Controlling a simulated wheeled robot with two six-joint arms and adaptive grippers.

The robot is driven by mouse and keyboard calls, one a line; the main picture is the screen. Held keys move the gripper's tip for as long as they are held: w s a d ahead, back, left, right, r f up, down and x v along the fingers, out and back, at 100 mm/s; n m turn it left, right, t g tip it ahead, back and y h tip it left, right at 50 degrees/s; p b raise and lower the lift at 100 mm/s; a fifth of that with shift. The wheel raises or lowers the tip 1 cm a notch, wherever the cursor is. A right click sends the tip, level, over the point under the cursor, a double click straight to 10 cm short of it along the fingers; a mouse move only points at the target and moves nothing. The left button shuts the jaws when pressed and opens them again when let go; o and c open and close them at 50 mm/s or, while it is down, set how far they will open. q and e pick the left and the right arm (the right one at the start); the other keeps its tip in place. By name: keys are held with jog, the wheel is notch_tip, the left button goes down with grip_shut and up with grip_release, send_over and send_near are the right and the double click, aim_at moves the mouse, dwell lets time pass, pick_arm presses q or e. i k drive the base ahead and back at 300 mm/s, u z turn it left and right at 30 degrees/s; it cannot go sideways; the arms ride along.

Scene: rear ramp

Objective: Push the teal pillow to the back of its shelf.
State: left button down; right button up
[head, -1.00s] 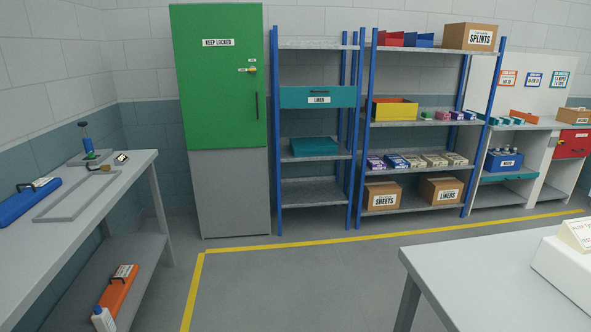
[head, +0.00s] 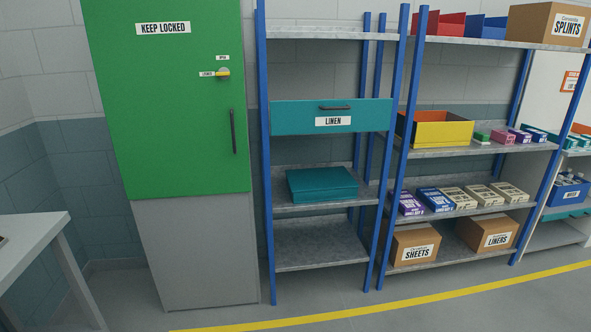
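The teal pillow (head: 322,184) is a flat block in the head view. It lies on the middle grey shelf (head: 300,205) of the narrow blue-post rack, below the teal LINEN drawer (head: 290,117). Its front edge is close to the shelf's front edge, and some bare shelf shows around it. Neither of my grippers is in view.
A green and grey locker (head: 165,100) stands left of the rack. A wider rack with boxes and a yellow bin (head: 443,133) stands right. A grey table (head: 30,238) is at the left edge. Floor with a yellow line (head: 400,302) shows in front of the rack.

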aim_at(328, 183)
jog(key=i, duration=1.45)
jog(key=z, duration=2.1)
jog(key=i, duration=1.9)
jog(key=u, duration=1.65)
